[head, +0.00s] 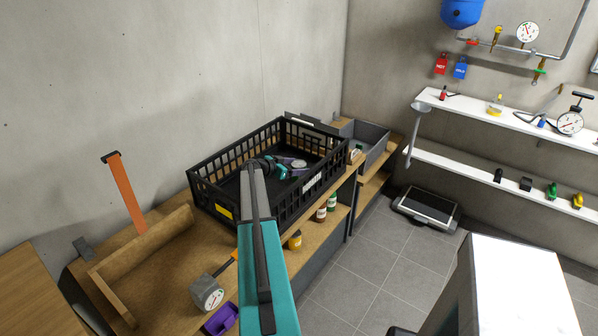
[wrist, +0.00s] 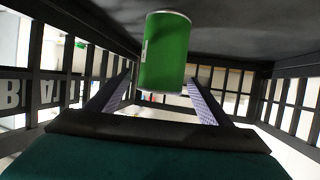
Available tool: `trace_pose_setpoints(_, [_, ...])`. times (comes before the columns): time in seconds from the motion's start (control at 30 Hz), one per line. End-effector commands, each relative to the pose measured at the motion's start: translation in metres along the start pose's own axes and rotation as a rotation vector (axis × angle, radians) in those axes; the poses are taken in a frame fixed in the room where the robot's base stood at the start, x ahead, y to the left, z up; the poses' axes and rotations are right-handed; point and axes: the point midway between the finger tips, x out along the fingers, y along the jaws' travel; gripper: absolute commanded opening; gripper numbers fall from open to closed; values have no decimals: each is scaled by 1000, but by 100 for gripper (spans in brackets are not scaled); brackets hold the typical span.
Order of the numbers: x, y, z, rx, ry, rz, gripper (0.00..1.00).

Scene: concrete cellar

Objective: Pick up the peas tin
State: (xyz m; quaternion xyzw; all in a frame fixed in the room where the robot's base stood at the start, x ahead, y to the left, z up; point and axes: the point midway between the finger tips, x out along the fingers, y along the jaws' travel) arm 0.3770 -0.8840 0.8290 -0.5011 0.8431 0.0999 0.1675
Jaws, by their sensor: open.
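A green tin (wrist: 166,50), which I take for the peas tin, shows in the wrist view between my two fingers. Its top and bottom edges are in view, with a small white patch on its left side. My gripper (wrist: 160,82) is open, with one finger on each side of the tin; I cannot tell whether either touches it. In the head view my gripper (head: 290,170) is down inside the black crate (head: 225,203). I cannot make out the green tin in the head view.
The crate's slatted walls stand around my gripper. The crate is on a wooden bench (head: 165,280) against the wall. A grey bin (head: 373,137) stands beyond it. A boxed dial (head: 207,293) and a purple item (head: 222,318) are nearer me. Jars (head: 321,213) stand on the shelf below.

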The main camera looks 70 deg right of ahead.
Motion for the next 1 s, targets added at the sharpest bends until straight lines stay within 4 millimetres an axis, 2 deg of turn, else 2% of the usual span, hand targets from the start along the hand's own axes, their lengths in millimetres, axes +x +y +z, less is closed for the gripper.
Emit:
trace_pose_setpoints(0.17, [10,0,-1,0,0,0,73])
trace_pose_setpoints(0.7, [9,-1,0,0,0,-1,73])
trace_pose_setpoints(0.77, [9,-1,0,0,0,-1,64])
trace_pose_setpoints(0.97, [9,-1,0,0,0,-2,31])
trace_pose_setpoints(1.0, [9,-1,0,0,0,-2,28])
